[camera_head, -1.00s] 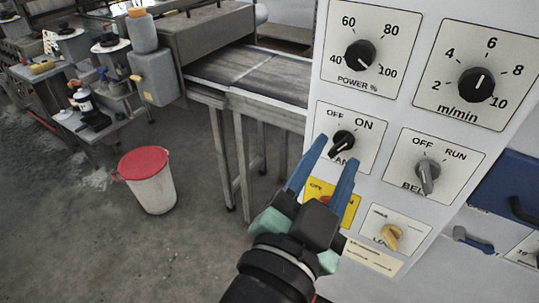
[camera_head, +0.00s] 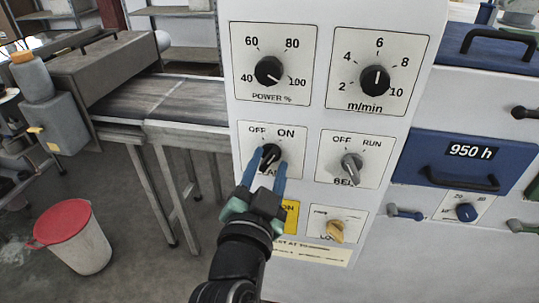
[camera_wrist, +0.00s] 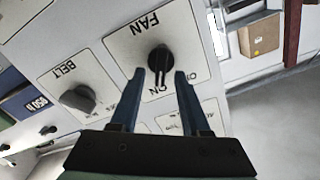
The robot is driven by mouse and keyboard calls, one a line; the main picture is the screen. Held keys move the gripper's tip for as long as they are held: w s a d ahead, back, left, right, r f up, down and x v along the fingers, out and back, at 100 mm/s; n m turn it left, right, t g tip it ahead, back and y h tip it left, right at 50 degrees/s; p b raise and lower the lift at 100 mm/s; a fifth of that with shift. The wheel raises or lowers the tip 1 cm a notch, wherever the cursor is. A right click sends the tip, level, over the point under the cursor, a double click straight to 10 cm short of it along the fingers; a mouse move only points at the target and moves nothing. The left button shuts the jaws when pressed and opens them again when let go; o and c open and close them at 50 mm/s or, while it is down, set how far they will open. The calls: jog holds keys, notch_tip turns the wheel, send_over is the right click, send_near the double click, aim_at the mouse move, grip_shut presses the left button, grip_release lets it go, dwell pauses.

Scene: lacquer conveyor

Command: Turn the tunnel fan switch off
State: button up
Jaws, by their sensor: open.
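The fan switch is a black knob (camera_head: 270,153) on a white plate marked OFF and ON, on the tall white control panel (camera_head: 222,30). In the wrist view the knob (camera_wrist: 159,59) appears upside down, under the FAN label, with its pointer toward ON. My gripper (camera_head: 270,164) is open in front of it, with blue fingers. In the wrist view the fingertips (camera_wrist: 159,72) lie on either side of the knob's lower part. I cannot tell whether they touch it. The fingers partly cover the FAN label in the head view.
The grey belt switch (camera_head: 351,166) is close at the right. The power knob (camera_head: 268,71) and speed knob (camera_head: 375,81) are above. A yellow knob (camera_head: 335,231) and a partly hidden yellow plate (camera_head: 290,214) are below. A conveyor (camera_head: 170,98) and red-lidded bin (camera_head: 75,240) stand left.

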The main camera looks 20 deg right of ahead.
jog(key=shift+w+d, duration=0.35)
jog(key=shift+w, duration=0.2)
grip_shut()
